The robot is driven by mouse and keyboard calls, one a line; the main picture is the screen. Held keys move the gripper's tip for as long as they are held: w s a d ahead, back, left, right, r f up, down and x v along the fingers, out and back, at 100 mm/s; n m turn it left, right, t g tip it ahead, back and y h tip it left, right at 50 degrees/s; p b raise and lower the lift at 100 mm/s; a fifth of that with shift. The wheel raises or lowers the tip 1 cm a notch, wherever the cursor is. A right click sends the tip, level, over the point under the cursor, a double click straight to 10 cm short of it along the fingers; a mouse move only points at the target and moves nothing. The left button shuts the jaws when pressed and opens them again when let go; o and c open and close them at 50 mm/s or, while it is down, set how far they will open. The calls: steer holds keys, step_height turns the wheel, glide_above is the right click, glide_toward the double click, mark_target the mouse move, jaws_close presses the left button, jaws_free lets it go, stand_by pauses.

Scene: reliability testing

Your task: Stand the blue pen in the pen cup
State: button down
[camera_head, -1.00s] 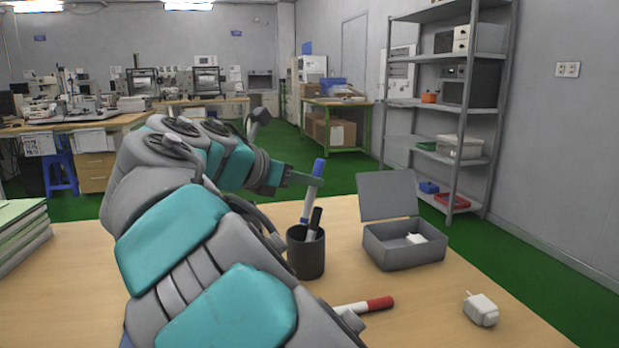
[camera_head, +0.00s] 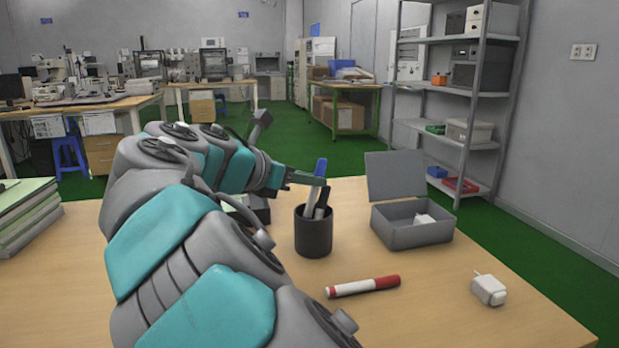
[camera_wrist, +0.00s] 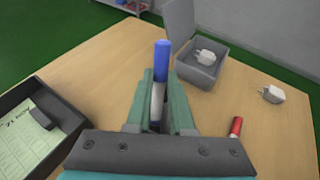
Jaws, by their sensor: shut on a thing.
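The blue pen (camera_head: 316,180) has a blue cap and a white barrel. It stands nearly upright with its lower part inside the dark pen cup (camera_head: 313,238); its lower end is hidden by the cup wall. A black-capped pen (camera_head: 323,200) also stands in the cup. My gripper (camera_head: 318,181) is at the blue pen just above the cup rim. In the wrist view, my gripper (camera_wrist: 160,100) is shut on the blue pen (camera_wrist: 160,65), with the blue cap rising between the fingers. The cup is hidden there by my gripper.
A red-and-white marker (camera_head: 362,286) lies on the table in front of the cup. An open grey box (camera_head: 412,234) with a white plug stands to the right. A white adapter (camera_head: 489,289) lies near the right edge. Green folders (camera_head: 28,215) are at the left.

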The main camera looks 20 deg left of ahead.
steer(key=c, duration=0.7)
jaws_free()
steer(key=v, duration=0.7)
steer(key=shift+s+a+r, duration=0.15)
steer(key=shift+s+a, duration=0.05)
steer(key=shift+s, duration=0.15)
